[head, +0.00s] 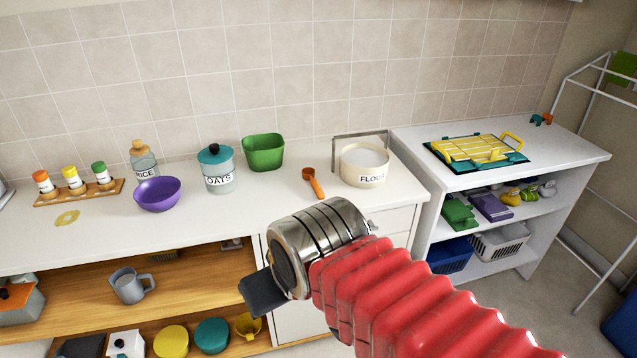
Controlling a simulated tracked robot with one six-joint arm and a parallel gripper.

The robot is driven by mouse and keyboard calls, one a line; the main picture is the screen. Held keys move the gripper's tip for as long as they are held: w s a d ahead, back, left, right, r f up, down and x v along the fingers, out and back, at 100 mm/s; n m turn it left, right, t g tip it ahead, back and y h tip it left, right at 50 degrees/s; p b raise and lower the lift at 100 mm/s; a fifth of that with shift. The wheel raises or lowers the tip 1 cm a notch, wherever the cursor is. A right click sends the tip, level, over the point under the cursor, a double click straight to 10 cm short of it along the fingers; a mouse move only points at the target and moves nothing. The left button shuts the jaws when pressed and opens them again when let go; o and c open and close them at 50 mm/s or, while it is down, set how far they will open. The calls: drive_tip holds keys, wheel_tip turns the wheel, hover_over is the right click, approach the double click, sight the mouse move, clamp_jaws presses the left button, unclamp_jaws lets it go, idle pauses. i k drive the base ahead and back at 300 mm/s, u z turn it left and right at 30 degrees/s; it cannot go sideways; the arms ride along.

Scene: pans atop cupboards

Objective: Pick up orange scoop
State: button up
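The orange scoop (314,182) lies on the white countertop, between the oats jar (218,168) and the flour container (364,165). Its bowl end points to the back and its handle to the front. My gripper (262,296) is in front of the counter, lower and to the left of the scoop, apart from it. One dark finger shows; the other is hidden behind the wrist, so I cannot see how far apart the fingers are.
A green tub (263,152), a purple bowl (158,193), a rice jar (144,160) and a spice rack (80,193) stand on the counter. A metal frame stands by the flour container. Open shelves are below. The counter in front of the scoop is clear.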

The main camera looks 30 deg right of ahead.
sight(308, 173)
drive_tip(key=u, duration=0.05)
drive_tip(key=i, duration=1)
drive_tip(key=z, duration=0.05)
